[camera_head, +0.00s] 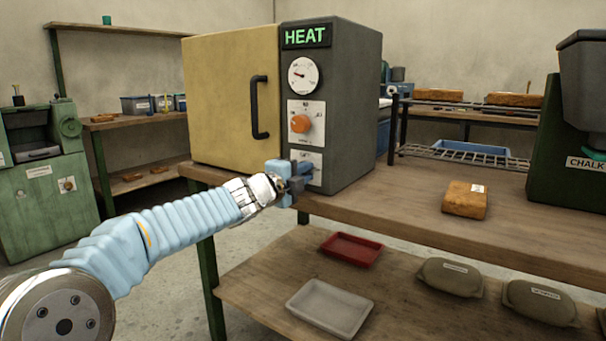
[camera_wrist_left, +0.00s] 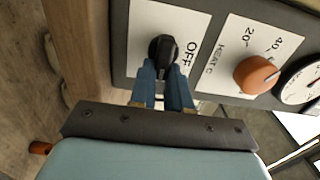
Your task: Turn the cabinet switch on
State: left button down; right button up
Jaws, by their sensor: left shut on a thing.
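The cabinet (camera_head: 345,105) is a dark grey box with a yellow door (camera_head: 225,100) and a lit green HEAT sign (camera_head: 307,36). Its switch, a black knob (camera_wrist_left: 162,47), sits on a white plate in the left wrist view, with the word OFF beside it. My left gripper (camera_wrist_left: 165,78) is shut on the knob, its blue fingers at either side. In the head view the left gripper (camera_head: 290,177) is at the lowest plate on the cabinet front and hides the knob. My right gripper is not in view.
Above the switch are an orange dial (camera_head: 300,124) and a round gauge (camera_head: 304,75). The cabinet stands on a wooden bench (camera_head: 400,205) with a brown block (camera_head: 465,199) to the right. A red tray (camera_head: 350,250) and a pale tray (camera_head: 330,307) lie on the lower shelf.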

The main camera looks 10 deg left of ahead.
pick_arm(q)
jog(key=c, duration=1.1)
grip_release()
jog(key=v, duration=1.3)
jog(key=shift+s+a, duration=0.1)
jog(key=shift+s, duration=0.3)
